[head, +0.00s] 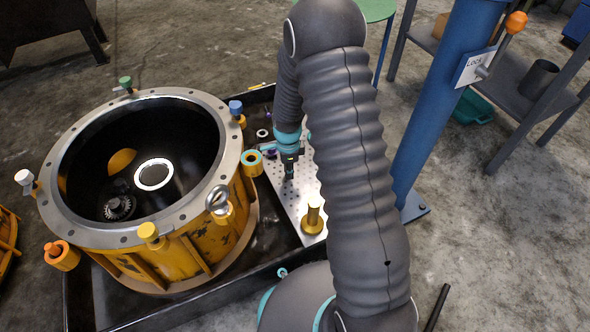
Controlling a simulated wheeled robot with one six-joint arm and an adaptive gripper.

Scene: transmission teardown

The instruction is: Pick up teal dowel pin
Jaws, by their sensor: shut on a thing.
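My gripper (289,174) points down over the perforated plate, just right of the big orange housing. Its dark fingers are small in the head view and look closed on a slim thing. I take this to be the teal dowel pin, but its shape and colour cannot be made out between the fingers. I cannot tell whether the fingertips are touching the plate or above it. Teal bands on my wrist make other teal bits close by hard to tell apart.
The orange housing (205,248) with its pale flange stands in a black tray (150,318). The perforated plate (307,180) carries a yellow flanged part (313,217). A blue post (432,110) rises at the right.

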